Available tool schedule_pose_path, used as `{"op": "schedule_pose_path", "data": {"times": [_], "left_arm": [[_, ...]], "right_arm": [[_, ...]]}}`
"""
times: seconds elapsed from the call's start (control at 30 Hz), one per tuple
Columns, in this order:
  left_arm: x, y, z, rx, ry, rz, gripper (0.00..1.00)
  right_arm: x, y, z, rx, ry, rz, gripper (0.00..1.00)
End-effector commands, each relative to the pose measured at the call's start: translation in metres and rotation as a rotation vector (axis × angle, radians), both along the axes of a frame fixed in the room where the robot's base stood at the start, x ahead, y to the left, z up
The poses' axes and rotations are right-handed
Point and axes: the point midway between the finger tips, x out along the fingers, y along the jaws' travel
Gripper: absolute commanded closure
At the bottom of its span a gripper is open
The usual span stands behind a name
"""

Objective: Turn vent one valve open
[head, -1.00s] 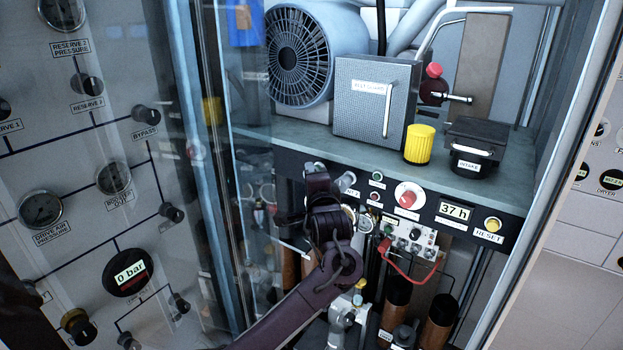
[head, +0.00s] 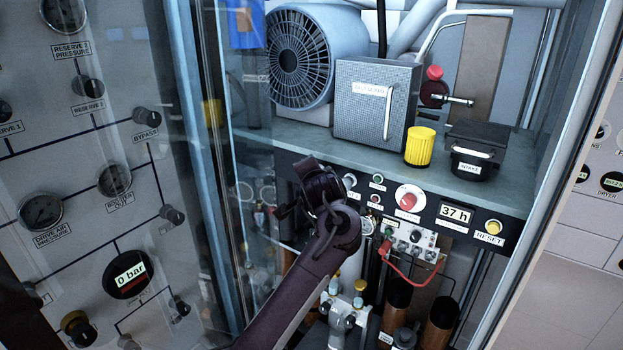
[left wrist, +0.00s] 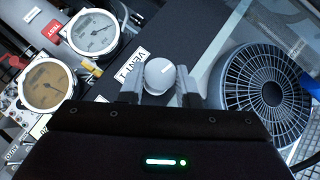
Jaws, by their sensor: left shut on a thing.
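The vent one valve is a round pale grey knob (left wrist: 160,76) on a dark panel strip, with a "VENT 1" label beside it in the left wrist view. My left gripper (left wrist: 159,84) has one finger on each side of the knob and is shut on it. In the head view my left gripper (head: 308,186) is at the left part of the dark control strip under the shelf. There the gripper and wrist hide the knob. My right gripper is not in view.
A fan motor (head: 306,55), a grey box (head: 374,100) and a yellow cap (head: 420,145) stand on the shelf above. A glass door (head: 205,180) is close on the left. Gauges (left wrist: 92,35) and a red cable (head: 400,275) are near the gripper.

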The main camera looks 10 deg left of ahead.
Motion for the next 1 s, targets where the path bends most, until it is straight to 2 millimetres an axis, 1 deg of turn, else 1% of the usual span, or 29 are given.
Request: {"op": "schedule_pose_path", "data": {"times": [0.03, 0.37, 0.4, 0.5, 0.57, 0.87, 0.97, 1.0], "left_arm": [[0.000, 0.000, -0.003, -0.006, 0.008, 0.000, 0.93], [0.000, 0.000, -0.004, -0.007, 0.010, 0.000, 0.93], [0.000, 0.000, -0.004, -0.007, 0.010, 0.000, 0.69], [0.000, 0.000, -0.003, -0.006, 0.008, 0.001, 0.56], [0.000, 0.000, -0.003, -0.006, 0.007, 0.000, 0.49], [-0.002, -0.001, 0.000, -0.004, 0.003, 0.000, 0.49], [-0.009, -0.004, 0.002, -0.003, 0.001, 0.000, 0.49], [-0.014, -0.006, 0.004, -0.004, 0.000, 0.001, 0.49]], "right_arm": [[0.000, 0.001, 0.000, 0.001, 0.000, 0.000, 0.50], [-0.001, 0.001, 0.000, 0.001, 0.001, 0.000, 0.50], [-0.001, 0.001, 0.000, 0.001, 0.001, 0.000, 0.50], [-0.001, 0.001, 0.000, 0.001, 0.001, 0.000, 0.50], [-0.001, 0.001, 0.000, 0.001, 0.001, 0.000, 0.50], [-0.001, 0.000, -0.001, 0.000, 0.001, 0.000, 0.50], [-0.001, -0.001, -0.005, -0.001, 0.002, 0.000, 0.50], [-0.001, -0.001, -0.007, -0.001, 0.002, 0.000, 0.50]]}}
